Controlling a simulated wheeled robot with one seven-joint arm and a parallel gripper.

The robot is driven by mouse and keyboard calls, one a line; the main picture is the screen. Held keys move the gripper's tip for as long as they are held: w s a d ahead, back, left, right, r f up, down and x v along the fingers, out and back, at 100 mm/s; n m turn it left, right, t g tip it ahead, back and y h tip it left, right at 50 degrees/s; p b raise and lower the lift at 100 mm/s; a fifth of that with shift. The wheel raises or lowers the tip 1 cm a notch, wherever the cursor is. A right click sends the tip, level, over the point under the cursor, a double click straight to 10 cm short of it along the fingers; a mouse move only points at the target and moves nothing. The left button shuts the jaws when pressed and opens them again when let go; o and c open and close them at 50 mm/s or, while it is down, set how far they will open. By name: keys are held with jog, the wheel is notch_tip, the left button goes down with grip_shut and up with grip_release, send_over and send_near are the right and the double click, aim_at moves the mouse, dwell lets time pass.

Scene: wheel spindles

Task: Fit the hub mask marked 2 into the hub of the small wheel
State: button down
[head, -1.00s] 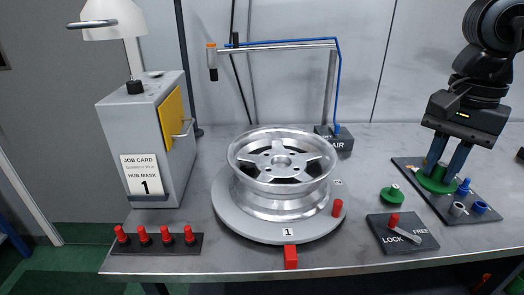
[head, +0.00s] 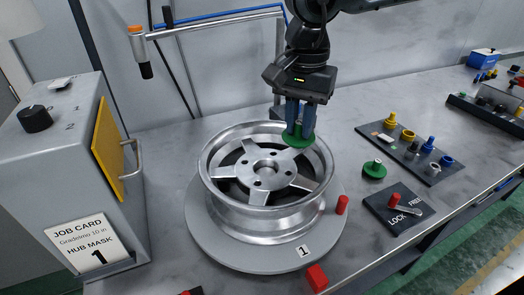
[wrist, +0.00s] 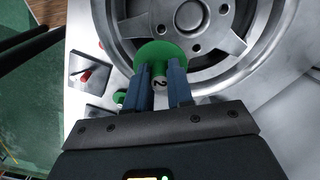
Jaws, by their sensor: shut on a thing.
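My gripper (head: 300,122) is shut on a green hub mask (head: 297,140), holding it by its pale knob. In the wrist view, the knob between my fingers (wrist: 160,72) reads 2, and the green disc (wrist: 157,50) lies beyond the fingertips. The silver spoked wheel (head: 238,197) lies flat on a round grey turntable (head: 207,243). Its round hub (head: 265,168) is uncovered, with bolt holes around it. In the head view the mask appears over the wheel's far right side, right of and behind the hub. Its exact height is unclear.
A second green mask (head: 374,170) lies on the bench beside the lock lever plate (head: 398,210). A tray (head: 437,172) holds yellow and blue parts. The air pipe (head: 215,30) spans behind. A grey box (head: 60,160) at left carries a job card (head: 88,247) reading hub mask 1.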

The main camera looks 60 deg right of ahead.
jog(key=w+a+f, duration=0.2)
jog(key=w, duration=0.1)
jog(key=w+a+f+p, duration=0.1)
jog(key=w, duration=0.1)
jog(key=shift+w+f, duration=0.15)
jog(key=shift+f, duration=0.2)
jog(key=shift+a+f+p, duration=0.1)
jog(key=shift+f+p, duration=0.5)
jog(key=shift+f, duration=1.45)
jog(key=shift+f, duration=0.15)
jog(key=c, duration=1)
grip_release()
jog(key=shift+r, duration=0.3)
notch_tip(320, 180, up, 12)
jog(key=b, duration=0.1)
jog(key=shift+f, duration=0.15)
